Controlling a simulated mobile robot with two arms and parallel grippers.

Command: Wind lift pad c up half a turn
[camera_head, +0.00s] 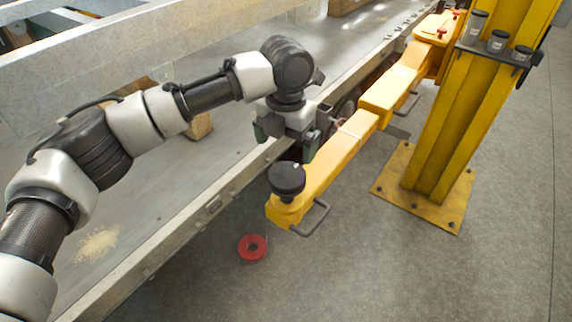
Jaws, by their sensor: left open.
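A black round lift pad (287,179) sits on the near end of a yellow lift arm (331,163). No letter shows on it, so I cannot tell whether it is pad c. My left gripper (286,146) hangs just behind and above the pad, over the trailer's edge. Its dark fingers point down, are open and look empty. They appear apart from the pad. My right gripper is not in view.
The yellow lift post (440,120) stands at the right with a small shelf of black cylinders (497,41). The grey trailer frame (190,215) fills the left, with a wooden block (200,127) behind my arm. A red ring (252,247) lies on the floor. Floor at the lower right is clear.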

